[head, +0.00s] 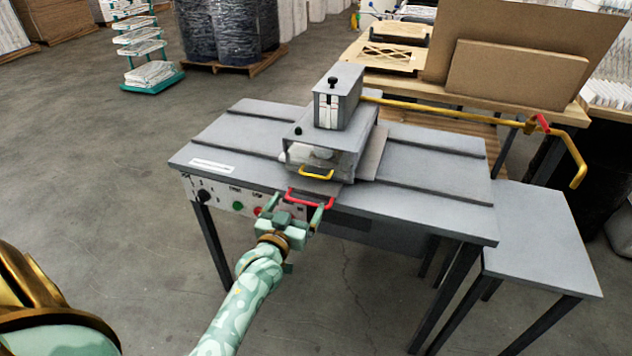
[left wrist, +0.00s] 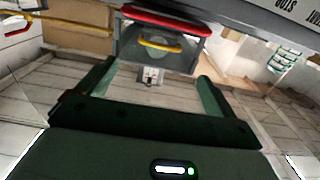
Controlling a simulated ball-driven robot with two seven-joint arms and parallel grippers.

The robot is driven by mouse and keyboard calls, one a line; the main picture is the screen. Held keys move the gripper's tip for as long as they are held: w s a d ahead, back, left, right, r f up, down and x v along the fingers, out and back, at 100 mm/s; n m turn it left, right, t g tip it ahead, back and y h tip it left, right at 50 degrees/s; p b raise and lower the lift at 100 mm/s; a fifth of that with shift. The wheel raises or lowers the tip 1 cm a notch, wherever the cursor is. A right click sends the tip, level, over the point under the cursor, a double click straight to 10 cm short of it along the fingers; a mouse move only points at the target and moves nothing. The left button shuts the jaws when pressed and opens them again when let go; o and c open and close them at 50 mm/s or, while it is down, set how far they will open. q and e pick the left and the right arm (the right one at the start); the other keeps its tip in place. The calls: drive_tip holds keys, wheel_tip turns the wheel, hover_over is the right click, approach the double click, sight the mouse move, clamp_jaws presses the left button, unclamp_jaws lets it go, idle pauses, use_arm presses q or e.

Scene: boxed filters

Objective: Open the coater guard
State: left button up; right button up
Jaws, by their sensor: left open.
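The coater (head: 338,110) is a grey box unit on a grey slotted table. Its low front housing, which looks like the guard (head: 322,158), has a yellow handle (head: 316,173) and appears closed. A red handle (head: 310,198) sits lower, at the table's front edge. In the left wrist view the red handle (left wrist: 180,22) and yellow handle (left wrist: 158,44) lie ahead of the fingers. My left gripper (head: 295,208) is open and empty, just in front of the red handle; whether it touches is unclear. My right gripper is not in view.
The table front carries a control panel (head: 228,200) with knobs and buttons, left of the gripper. A yellow bar (head: 450,108) with a red grip runs right from the coater. A side table (head: 540,238) stands at right.

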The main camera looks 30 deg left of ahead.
use_arm(q)
drive_tip(key=b, duration=0.3)
approach(316, 166)
drive_tip(key=d+x, duration=0.1)
drive_tip(key=x, duration=0.3)
drive_tip(key=shift+w+a+f, duration=0.25)
drive_tip(key=shift+w+a, duration=0.1)
drive_tip(key=shift+w, duration=0.2)
